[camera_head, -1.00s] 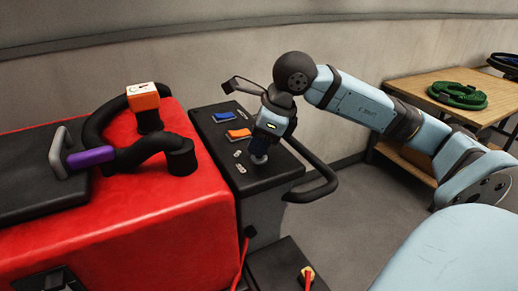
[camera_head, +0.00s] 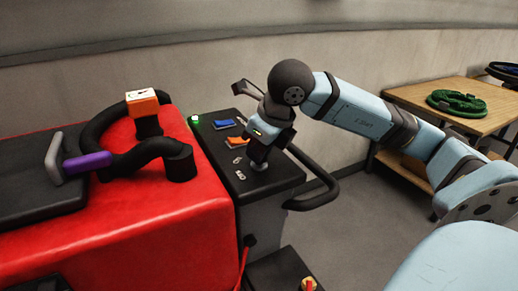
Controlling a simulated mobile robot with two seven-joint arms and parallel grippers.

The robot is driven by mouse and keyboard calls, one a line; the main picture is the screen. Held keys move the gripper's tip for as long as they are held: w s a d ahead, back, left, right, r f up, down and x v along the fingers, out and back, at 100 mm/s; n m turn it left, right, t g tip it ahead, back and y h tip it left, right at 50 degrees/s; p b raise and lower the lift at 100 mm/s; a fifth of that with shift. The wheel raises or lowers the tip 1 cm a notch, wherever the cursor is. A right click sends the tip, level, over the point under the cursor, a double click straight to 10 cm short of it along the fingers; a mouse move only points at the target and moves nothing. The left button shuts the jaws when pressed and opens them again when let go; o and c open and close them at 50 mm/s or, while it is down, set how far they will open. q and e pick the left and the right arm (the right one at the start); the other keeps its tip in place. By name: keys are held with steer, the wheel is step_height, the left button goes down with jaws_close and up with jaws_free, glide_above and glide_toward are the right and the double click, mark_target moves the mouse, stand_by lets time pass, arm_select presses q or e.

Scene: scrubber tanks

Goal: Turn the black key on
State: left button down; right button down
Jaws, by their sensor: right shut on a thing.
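My right gripper (camera_head: 258,163) points down onto the black control panel (camera_head: 272,182) at the end of the red machine. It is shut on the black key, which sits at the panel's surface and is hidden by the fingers. A small green light (camera_head: 194,121) glows at the panel's far left corner. My left gripper is not in view.
A blue switch (camera_head: 224,123) and an orange switch (camera_head: 236,142) lie on the panel just left of my gripper. A black handle bar (camera_head: 318,198) curves around the panel's right side. The red machine body (camera_head: 150,215) carries black hoses. A wooden table (camera_head: 440,98) with a green coil stands at the right.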

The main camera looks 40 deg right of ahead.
steer(key=c, duration=1.1)
jaws_free()
steer(key=shift+c, duration=0.2)
steer(key=shift+r, duration=0.1)
steer(key=p+v, duration=0.2)
steer(key=v, duration=1.1)
steer(key=shift+s+r, duration=0.15)
steer(key=shift+r, duration=0.2)
steer(key=shift+f, duration=0.1)
